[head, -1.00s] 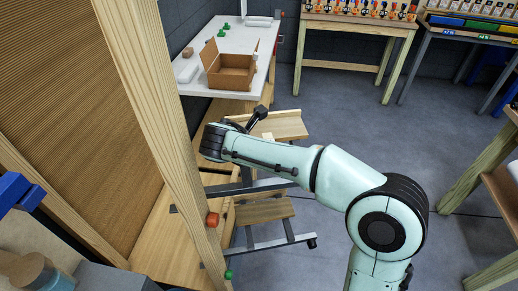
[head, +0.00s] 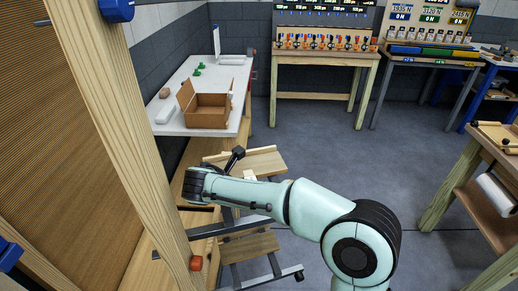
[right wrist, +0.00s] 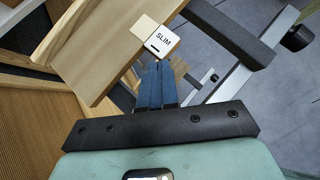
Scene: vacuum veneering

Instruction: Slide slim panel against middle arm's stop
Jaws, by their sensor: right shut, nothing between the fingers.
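The slim panel (head: 262,161) is a pale wooden board beside the rack, beyond my right forearm in the head view. In the right wrist view the panel (right wrist: 92,45) carries a white tag marked SLIM (right wrist: 165,39) at its end. My right gripper (right wrist: 158,68) is shut and empty, its blue fingertips close to the tagged end; I cannot tell whether they touch. In the head view its fingers are hidden. Grey rack arms (head: 230,228) stick out below the panel; a dark-topped arm (right wrist: 232,34) lies right of the tag. I cannot tell which is the middle arm. My left gripper is out of view.
A lower wooden board (head: 248,246) rests on a lower arm with a dark end knob (head: 299,275). A wooden post (head: 135,150) rises at the left. A white table (head: 180,125) with an open cardboard box (head: 208,112) stands behind.

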